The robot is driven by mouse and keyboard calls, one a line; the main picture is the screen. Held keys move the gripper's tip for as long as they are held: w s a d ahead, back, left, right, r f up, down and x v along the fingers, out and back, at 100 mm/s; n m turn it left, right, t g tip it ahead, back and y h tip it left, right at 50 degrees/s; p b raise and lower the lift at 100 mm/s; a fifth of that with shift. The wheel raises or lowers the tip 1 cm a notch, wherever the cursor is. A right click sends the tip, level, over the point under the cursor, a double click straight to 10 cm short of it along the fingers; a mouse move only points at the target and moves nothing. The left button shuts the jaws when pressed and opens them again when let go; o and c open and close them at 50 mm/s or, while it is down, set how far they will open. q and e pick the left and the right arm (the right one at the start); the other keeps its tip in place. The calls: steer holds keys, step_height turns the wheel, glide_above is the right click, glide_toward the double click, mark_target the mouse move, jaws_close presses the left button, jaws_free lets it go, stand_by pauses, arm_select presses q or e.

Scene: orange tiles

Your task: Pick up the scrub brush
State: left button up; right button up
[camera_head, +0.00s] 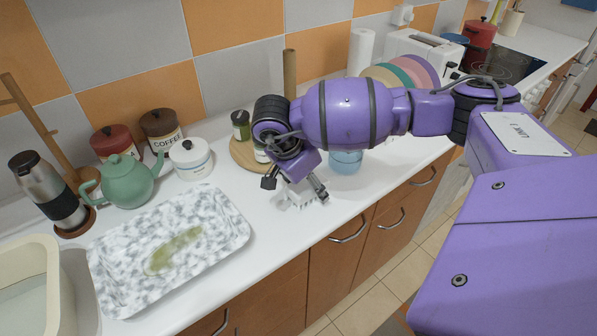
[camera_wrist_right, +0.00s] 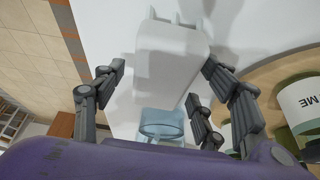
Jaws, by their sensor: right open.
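A small white object (camera_head: 301,197) on the white counter is the only thing I see that could be the scrub brush. Part of it is hidden by my right gripper (camera_head: 295,187), which hangs just above it with its fingers spread and pointing down. In the right wrist view the white object (camera_wrist_right: 168,62) is a pale block with short prongs at its upper end. The open fingers of the right gripper (camera_wrist_right: 158,80) stand on either side of it, and nothing is held between them. My left gripper is not in view.
A blue glass (camera_head: 346,162) stands close behind the right gripper. A round wooden board (camera_head: 243,152) with jars is to its left. A marbled tray (camera_head: 120,290) with a green smear lies further left, near a green teapot (camera_head: 126,182). The counter's front edge is close.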

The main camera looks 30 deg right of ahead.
steer(key=shift+f, duration=0.15)
steer(key=c, duration=1.4)
steer(key=shift+r, duration=0.6)
step_height(320, 180, up, 3)
steer(key=shift+f+b, duration=0.2)
steer(key=shift+b, duration=0.1)
steer(key=s+a+r, duration=0.6)
steer(key=s+r, duration=0.3)
steer(key=s, duration=0.3)
steer(key=shift+s+a+r, duration=0.15)
steer(key=shift+a+r, duration=0.2)
steer(key=shift+r, duration=0.05)
